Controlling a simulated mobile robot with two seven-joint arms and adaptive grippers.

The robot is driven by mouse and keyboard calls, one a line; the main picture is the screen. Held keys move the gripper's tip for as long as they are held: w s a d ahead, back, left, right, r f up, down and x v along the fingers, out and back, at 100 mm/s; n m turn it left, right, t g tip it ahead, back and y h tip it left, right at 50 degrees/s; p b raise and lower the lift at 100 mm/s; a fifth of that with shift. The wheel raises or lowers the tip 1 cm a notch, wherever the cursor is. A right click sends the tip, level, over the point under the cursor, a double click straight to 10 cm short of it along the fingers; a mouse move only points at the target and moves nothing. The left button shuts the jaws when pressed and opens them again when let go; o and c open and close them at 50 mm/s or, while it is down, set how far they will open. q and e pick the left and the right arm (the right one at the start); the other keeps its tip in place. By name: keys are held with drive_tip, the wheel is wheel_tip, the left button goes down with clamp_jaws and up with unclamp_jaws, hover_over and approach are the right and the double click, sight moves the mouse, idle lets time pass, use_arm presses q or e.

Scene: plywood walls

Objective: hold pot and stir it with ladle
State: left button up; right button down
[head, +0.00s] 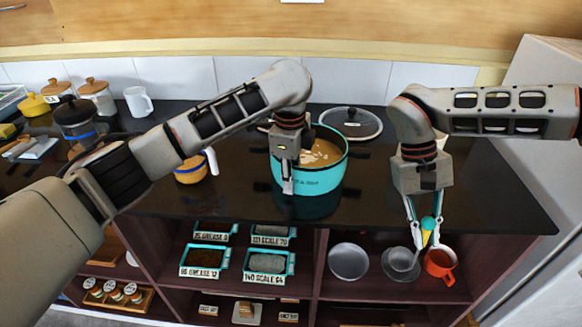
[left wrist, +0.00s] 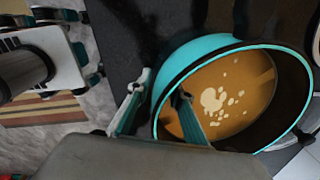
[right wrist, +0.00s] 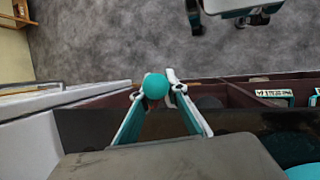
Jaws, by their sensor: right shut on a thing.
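The teal pot (head: 318,180) stands upright on the dark counter with brown liquid and pale bits in it. It also shows in the left wrist view (left wrist: 190,52). My left gripper (head: 289,180) is at the pot's near-left rim. In the left wrist view its open fingers (left wrist: 160,86) straddle the pot wall, one outside and one inside. My right gripper (head: 425,222) is in front of the counter's front edge, right of the pot, shut on the ladle (head: 427,224). The ladle's round teal handle end (right wrist: 155,86) sits between the fingertips. Its lower end cannot be told clearly from the shelf dishes behind.
A glass lid (head: 352,122) lies behind the pot. A yellow-brown saucepan (head: 190,170) stands to its left. Grey bowls (head: 349,262) and an orange-red cup (head: 440,266) show in the shelf below. The counter (head: 490,200) is bare at the right.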

use_arm(q)
drive_tip(key=shift+f, duration=0.4)
clamp_jaws()
drive_tip(key=shift+o, duration=0.5)
unclamp_jaws()
drive_tip(key=shift+r, duration=0.1)
wheel_tip(320, 180, up, 12)
drive_tip(key=shift+s, duration=0.25)
